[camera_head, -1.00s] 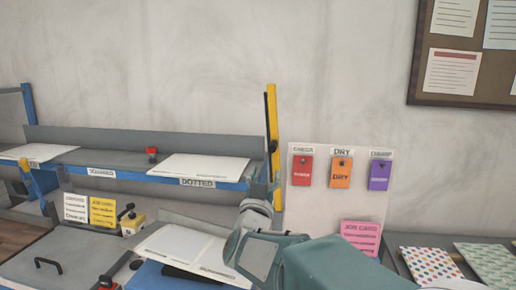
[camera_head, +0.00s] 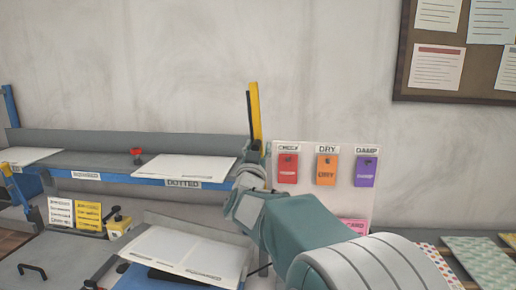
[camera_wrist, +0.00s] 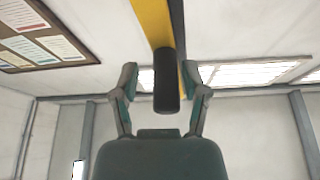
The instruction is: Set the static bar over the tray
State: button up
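The static bar is probably the upright yellow-and-black bar (camera_head: 255,112) standing against the wall behind the bench. In the wrist view its yellow length (camera_wrist: 152,22) ends in a dark grip (camera_wrist: 167,82). My gripper (camera_wrist: 163,80) is open, with one finger on each side of this grip. Narrow gaps show between the grip and both fingers. In the head view my wrist (camera_head: 250,178) hides the bar's lower part. Which piece is the tray is not clear. A white sheet (camera_head: 180,167) lies on the shelf section labelled DOTTED, and white sheets (camera_head: 185,252) lie on the lower bed.
A board (camera_head: 310,210) with red, orange and purple tags stands right of the bar. A blue-edged shelf (camera_head: 110,180) runs left, with a red knob (camera_head: 136,153). White and yellow cards (camera_head: 88,215) stand below it. Patterned sheets (camera_head: 480,258) lie at right.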

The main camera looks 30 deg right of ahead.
jog(key=shift+a, duration=0.15)
grip_shut()
jog(key=shift+a, duration=0.25)
jog(key=shift+w+a+n+y, duration=0.3)
jog(key=shift+n, duration=0.1)
jog(key=w+a+f+n+t+y, duration=0.2)
jog(key=w+a+f+n+y, duration=0.55)
jog(key=a+f+n, duration=0.5)
notch_tip(320, 180, down, 8)
jog(key=w+a+n+g+y, duration=0.1)
jog(key=w+a+n+g, duration=0.1)
jog(key=n, duration=0.7)
jog(key=shift+r, duration=0.15)
